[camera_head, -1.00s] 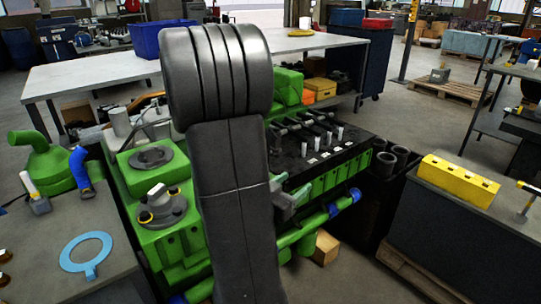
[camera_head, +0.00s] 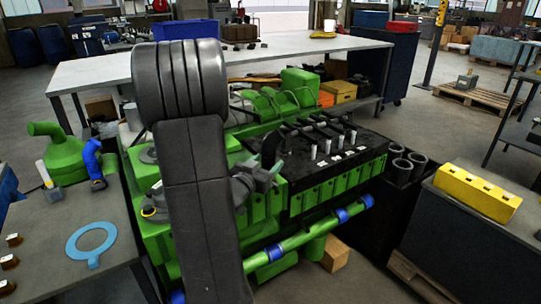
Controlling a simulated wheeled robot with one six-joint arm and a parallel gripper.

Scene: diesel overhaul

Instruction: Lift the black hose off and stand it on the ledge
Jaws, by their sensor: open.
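The green diesel engine (camera_head: 280,243) stands in the middle, partly hidden by my arm. A dark curved piece (camera_head: 270,150), which looks like the black hose, rises at the left end of the engine's black top. Its lower part is hidden behind my gripper. My gripper (camera_head: 268,173) is open, just in front of and below this piece in the picture. I cannot tell whether they touch or how deep the gap is. I cannot tell which surface is the ledge.
A long grey bench (camera_head: 105,72) runs behind the engine. A left table holds a blue ring gasket (camera_head: 91,243) and a blue elbow hose (camera_head: 93,163). A yellow block (camera_head: 478,192) lies on the right bench. A black bin with grey cylinders (camera_head: 405,168) stands right of the engine.

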